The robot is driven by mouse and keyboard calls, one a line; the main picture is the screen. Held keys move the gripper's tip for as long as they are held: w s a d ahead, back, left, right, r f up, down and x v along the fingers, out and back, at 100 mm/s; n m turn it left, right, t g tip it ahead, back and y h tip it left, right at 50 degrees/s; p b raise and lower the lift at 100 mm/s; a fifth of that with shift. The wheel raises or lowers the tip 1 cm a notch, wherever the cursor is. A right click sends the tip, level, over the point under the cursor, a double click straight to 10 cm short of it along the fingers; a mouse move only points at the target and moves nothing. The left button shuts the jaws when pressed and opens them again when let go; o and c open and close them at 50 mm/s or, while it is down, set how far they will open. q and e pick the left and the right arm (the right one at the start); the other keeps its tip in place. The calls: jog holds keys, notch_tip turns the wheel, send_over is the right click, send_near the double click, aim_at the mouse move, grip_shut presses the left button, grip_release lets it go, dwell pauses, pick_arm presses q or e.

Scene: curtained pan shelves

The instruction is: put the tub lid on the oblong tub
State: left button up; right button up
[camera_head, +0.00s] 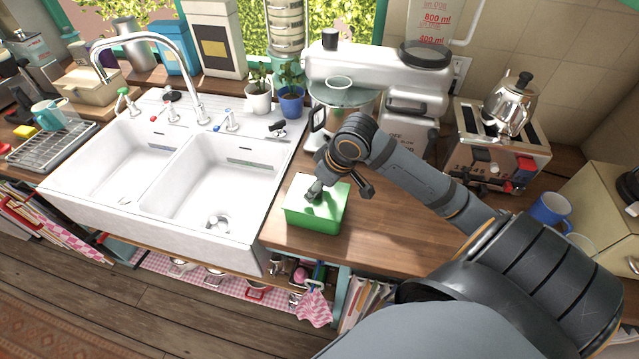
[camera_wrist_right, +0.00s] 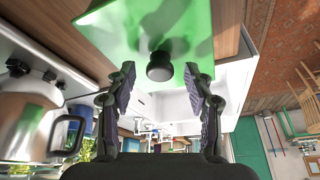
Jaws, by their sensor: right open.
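The green oblong tub (camera_head: 318,222) stands on the wooden counter just right of the sink. My left gripper is out of view.
The white double sink (camera_head: 225,190) is left of the tub. A toaster (camera_head: 495,150) with a kettle and a blue mug (camera_head: 548,209) are to the right. Bare counter (camera_head: 385,235) lies right of the tub.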

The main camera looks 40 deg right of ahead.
notch_tip(320, 180, up, 10)
jog(key=shift+f, duration=0.15)
dwell(0.8)
